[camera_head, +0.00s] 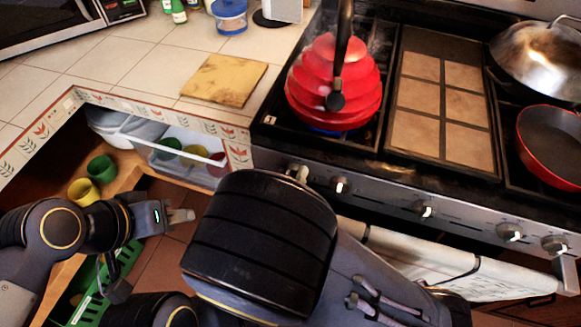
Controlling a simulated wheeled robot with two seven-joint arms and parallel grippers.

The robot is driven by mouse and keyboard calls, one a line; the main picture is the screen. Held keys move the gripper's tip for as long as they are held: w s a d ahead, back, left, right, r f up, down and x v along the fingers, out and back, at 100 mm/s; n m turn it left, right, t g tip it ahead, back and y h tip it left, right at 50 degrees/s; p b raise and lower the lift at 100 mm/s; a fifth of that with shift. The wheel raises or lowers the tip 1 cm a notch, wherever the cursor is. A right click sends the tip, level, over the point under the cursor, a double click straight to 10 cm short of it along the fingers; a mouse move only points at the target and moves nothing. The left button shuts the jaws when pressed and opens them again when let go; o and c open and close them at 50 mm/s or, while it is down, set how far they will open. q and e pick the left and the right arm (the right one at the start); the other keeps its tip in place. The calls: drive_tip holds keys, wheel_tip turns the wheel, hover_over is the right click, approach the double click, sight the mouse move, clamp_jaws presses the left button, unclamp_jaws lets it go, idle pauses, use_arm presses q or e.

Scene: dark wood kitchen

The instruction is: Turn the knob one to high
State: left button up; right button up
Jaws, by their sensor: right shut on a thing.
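The stove's front panel (385,205) carries a row of several white-and-metal knobs. The leftmost knob (303,174) is partly hidden by my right gripper (293,171). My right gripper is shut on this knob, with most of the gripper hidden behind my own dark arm. The knob's setting cannot be read. My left gripper (181,216) is in front of the open drawer area, away from the stove, with nothing visible in it. Whether its fingers are apart is unclear.
A red kettle (335,85) stands on the left burner with a blue glow beneath. A red pan (553,147) and a metal wok (540,60) are at right. An open drawer (178,150) holds cups. A yellow board (225,80) lies on the counter.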

use_arm(q)
drive_tip(key=shift+r+p, duration=0.85)
drive_tip(key=shift+r, duration=0.3)
use_arm(e)
drive_tip(key=shift+n, duration=0.9)
drive_tip(key=shift+f, duration=0.1)
drive_tip(key=shift+a, duration=0.1)
drive_tip(key=o, duration=0.9)
drive_tip(key=shift+o, duration=0.2)
drive_tip(key=shift+s, duration=0.1)
